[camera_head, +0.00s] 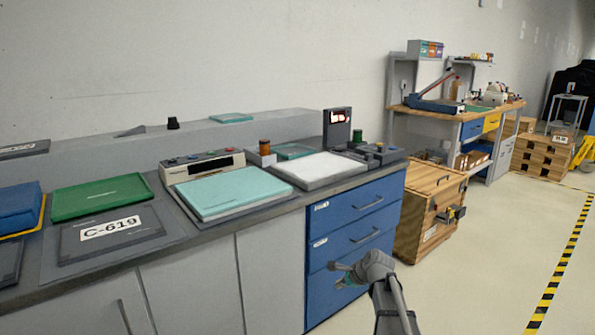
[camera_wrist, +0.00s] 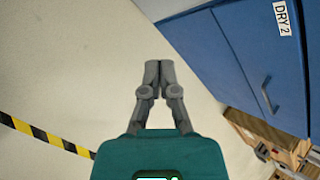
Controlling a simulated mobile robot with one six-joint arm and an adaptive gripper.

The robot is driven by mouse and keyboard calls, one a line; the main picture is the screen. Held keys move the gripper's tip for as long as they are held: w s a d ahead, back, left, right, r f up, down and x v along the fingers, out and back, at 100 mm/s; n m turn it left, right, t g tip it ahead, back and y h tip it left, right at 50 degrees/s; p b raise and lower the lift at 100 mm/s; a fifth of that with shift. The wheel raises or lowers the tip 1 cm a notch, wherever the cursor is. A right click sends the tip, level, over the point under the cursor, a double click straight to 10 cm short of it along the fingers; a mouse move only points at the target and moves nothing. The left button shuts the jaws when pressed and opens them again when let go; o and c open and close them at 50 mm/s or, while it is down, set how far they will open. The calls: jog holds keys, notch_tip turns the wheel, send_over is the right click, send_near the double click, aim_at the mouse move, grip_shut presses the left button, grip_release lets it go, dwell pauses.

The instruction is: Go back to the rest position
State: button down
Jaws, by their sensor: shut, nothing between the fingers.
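My gripper (camera_wrist: 158,72) is shut with nothing between its fingers. In the wrist view it hangs over bare pale floor, with the blue drawer cabinet (camera_wrist: 245,60) to its right. In the head view my gripper (camera_head: 335,272) is at the lower middle, in front of the blue drawer cabinet (camera_head: 358,240) and below the worktop. From the head view I cannot tell the gap between the fingers and the drawer fronts.
The grey worktop (camera_head: 180,237) holds a teal-topped device (camera_head: 225,190), a white-topped scale (camera_head: 318,168) and a green tray (camera_head: 100,196). A wooden crate (camera_head: 428,205) stands right of the drawers. The floor (camera_head: 490,260) is clear up to the striped tape (camera_head: 562,265).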

jog(key=s+d+f+n+g+h, duration=0.2)
jog(key=s+n+g+h, duration=0.1)
jog(key=s+n, duration=0.75)
jog(key=s+d+f+n+g+h, duration=0.1)
jog(key=s+f+n+g+h, duration=0.15)
jog(key=s+n, duration=0.75)
jog(key=s+r+m+p, duration=0.1)
jog(key=r+p, duration=1.7)
jog(key=s+r+m+p, duration=0.2)
jog(key=r+p, duration=1.6)
jog(key=shift+s+d+r, duration=0.15)
jog(key=shift+s+r, duration=0.1)
jog(key=shift+r, duration=0.1)
